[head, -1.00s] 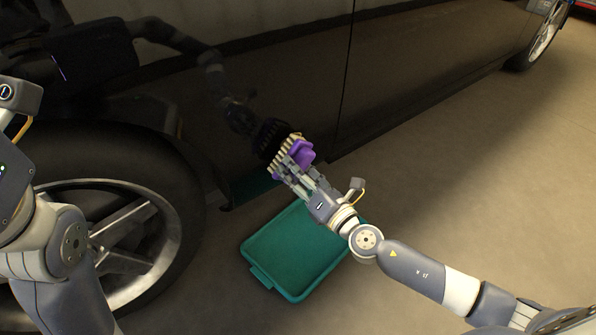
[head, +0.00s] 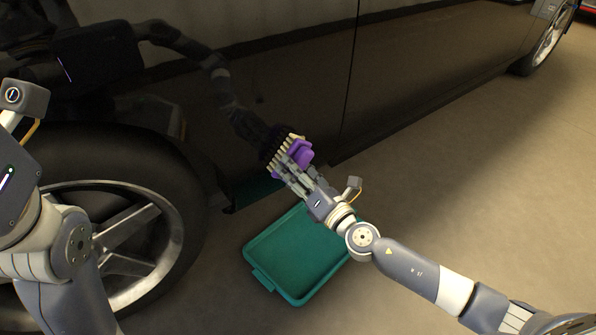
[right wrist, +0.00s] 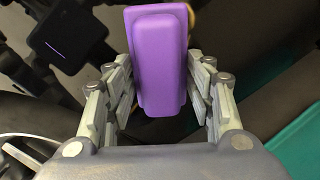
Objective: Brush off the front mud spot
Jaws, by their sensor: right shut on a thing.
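My right gripper (head: 290,170) is shut on the purple grip of a brush (head: 301,153). The brush has pale bristles and is held at the lower side of the black car (head: 290,70), just behind the wheel at left. The bristles look to be at or very close to the panel; I cannot tell if they touch. In the right wrist view the purple grip (right wrist: 159,60) stands between the fingers. I cannot make out the mud spot; the brush and dark reflections may hide it. My left arm shows at the left edge, with its fingers out of view.
A teal tray (head: 254,273) lies on the floor below the brush, under my right forearm. The car's wheel (head: 140,225) is at left, close to my left arm. The floor (head: 480,190) at right is clear.

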